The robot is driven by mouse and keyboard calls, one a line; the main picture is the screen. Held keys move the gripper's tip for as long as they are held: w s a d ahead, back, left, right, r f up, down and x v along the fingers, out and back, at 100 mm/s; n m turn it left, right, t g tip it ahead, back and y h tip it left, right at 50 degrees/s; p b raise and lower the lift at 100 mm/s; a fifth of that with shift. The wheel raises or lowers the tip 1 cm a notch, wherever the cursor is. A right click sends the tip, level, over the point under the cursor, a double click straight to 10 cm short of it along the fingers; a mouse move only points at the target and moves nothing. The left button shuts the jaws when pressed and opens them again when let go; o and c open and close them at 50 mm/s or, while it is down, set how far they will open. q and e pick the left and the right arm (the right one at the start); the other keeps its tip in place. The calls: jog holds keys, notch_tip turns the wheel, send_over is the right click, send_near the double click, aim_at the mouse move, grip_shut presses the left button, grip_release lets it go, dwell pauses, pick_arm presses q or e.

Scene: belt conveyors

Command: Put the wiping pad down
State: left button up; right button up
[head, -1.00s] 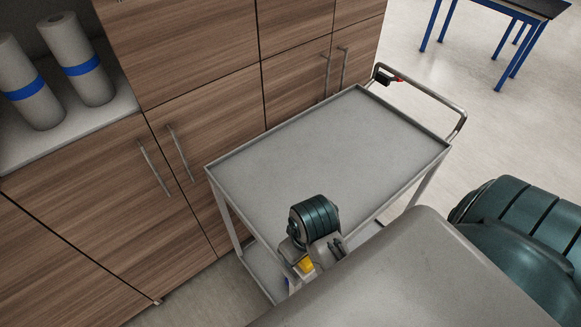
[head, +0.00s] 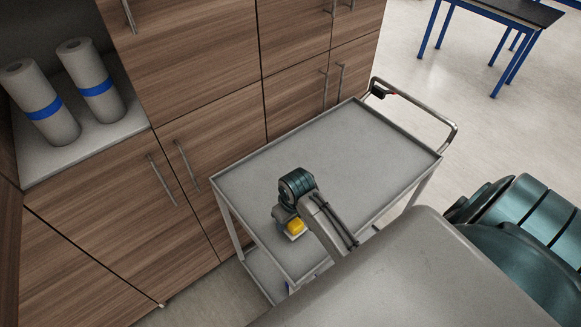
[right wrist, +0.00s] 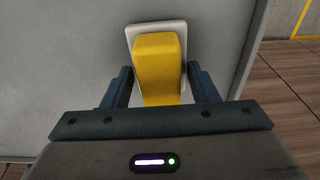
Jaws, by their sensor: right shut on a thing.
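The wiping pad (head: 295,227) has a yellow grip block and a pale base, and shows at the near left edge of the trolley's top. My right gripper (head: 288,219) points down over it. In the right wrist view, the wiping pad (right wrist: 157,58) sits between the two dark fingers of my right gripper (right wrist: 161,82), which is shut on the yellow block. The pale base faces the grey trolley top (head: 325,150); I cannot tell whether it touches. The top is otherwise bare. My left gripper is not in view.
Two paper rolls with blue bands, one of them (head: 42,108), stand on a shelf at the left. Wooden cabinets (head: 205,60) rise behind the trolley. A metal handle (head: 425,108) is at its far right end. A blue-legged table (head: 490,30) is farther off.

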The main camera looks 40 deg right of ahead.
jog(key=shift+f, duration=0.35)
jog(key=o, duration=1.1)
jog(key=shift+c, duration=0.2)
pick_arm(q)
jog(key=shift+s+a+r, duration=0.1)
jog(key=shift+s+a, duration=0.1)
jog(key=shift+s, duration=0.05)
